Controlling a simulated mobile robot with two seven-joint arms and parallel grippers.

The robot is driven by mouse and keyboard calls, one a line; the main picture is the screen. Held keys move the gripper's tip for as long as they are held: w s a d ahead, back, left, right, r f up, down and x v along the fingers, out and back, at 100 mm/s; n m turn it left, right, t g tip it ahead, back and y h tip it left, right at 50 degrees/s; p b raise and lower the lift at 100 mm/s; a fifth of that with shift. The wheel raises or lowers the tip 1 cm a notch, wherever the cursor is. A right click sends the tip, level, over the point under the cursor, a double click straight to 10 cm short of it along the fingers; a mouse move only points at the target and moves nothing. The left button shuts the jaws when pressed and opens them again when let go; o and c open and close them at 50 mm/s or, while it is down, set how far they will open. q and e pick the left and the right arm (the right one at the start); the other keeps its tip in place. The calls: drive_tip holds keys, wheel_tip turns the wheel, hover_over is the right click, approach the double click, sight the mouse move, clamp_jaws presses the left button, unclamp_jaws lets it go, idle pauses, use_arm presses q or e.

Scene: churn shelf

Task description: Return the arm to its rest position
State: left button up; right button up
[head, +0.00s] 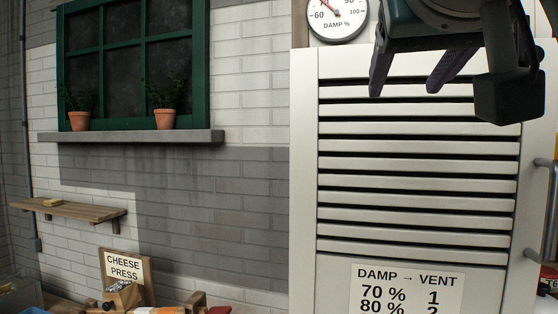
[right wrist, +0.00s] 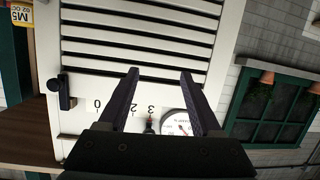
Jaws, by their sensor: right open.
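My right gripper (head: 404,92) hangs at the top right of the head view, in front of the white louvred cabinet (head: 304,180). Its two dark fingers are apart with nothing between them. In the right wrist view the fingers (right wrist: 159,72) are also spread and empty, with the cabinet's slats and a numbered scale (right wrist: 125,107) behind them. They look apart from the cabinet, but the exact gap cannot be told. The upper end of my right gripper is cut off by the head view's edge. My left gripper is in neither view.
A round DAMP dial (head: 337,18) is above the cabinet, and a black knob (right wrist: 66,92) is beside the scale. A metal handle (head: 545,210) stands at the right. A wooden shelf (head: 75,210), a window ledge (head: 130,137) and a CHEESE PRESS sign (head: 124,266) are at left.

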drive_tip(key=s+d+f+n+g+y, duration=0.1)
drive_tip(key=s+d+f+g, duration=0.3)
drive_tip(key=f, duration=0.8)
drive_tip(key=s+a+f+n+g+y, duration=0.15)
drive_tip(key=s+f, duration=0.45)
drive_tip(key=f, duration=0.6)
drive_tip(key=s+d+f+g, duration=0.1)
drive_tip(key=s+f+g, duration=0.1)
drive_tip(key=s+f, duration=0.3)
drive_tip(key=s+d+f+n+g+y+p, duration=0.1)
drive_tip(key=s+f+g, duration=0.2)
drive_tip(key=s, duration=0.9)
wheel_tip(320, 180, down, 2)
drive_tip(key=shift+s+f, duration=0.1)
drive_tip(key=shift+s, duration=0.15)
